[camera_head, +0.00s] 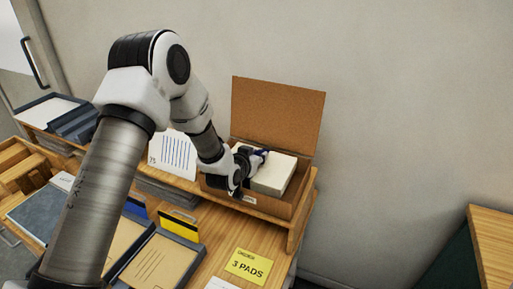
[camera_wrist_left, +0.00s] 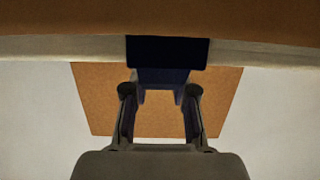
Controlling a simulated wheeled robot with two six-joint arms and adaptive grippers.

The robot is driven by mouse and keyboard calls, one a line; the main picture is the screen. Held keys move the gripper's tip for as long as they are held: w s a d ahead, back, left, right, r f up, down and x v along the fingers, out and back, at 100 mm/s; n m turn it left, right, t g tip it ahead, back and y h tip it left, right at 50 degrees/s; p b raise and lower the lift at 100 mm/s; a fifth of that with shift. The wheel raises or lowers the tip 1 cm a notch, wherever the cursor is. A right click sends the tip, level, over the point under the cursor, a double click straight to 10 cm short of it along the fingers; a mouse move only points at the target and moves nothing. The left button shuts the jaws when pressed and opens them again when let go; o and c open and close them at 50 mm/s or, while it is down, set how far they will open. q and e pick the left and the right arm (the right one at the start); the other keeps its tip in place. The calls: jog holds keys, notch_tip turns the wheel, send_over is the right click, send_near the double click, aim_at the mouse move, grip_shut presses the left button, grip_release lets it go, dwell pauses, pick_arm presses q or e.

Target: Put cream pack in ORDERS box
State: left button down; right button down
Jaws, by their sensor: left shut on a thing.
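The cream pack (camera_head: 272,174) is a thick pale block in or just over the open brown cardboard box (camera_head: 284,209) on the raised wooden shelf. The box's lid (camera_head: 278,118) stands up at the back. A small pale label is on its front, too small to read. My left gripper (camera_head: 257,157) is at the pack's left end, shut on its dark blue part. In the left wrist view, the gripper's fingers (camera_wrist_left: 160,92) close on this dark piece (camera_wrist_left: 168,52), beside a pale strip. The pack's underside is hidden, so I cannot tell whether it rests on the box floor.
A yellow note (camera_head: 248,266) reading "3 PADS" lies on the wooden desk. Trays with a blue tab (camera_head: 136,207) and a yellow tab (camera_head: 180,226) stand at the front. A lined white sheet (camera_head: 172,153) stands left of the box. The wall is close behind.

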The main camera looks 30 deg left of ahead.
pick_arm(q)
notch_tip(320, 180, down, 3)
jog(key=shift+s+f+p, duration=0.1)
jog(key=shift+f+p, duration=0.05)
jog(key=shift+p, duration=0.25)
jog(key=shift+f, duration=0.15)
jog(key=c, duration=0.9)
grip_release()
jog(key=shift+s+d, duration=0.1)
jog(key=shift+s, duration=0.1)
jog(key=b+v, duration=0.2)
jog(key=v, duration=0.9)
jog(key=shift+s+b, duration=0.3)
jog(key=shift+s, duration=0.05)
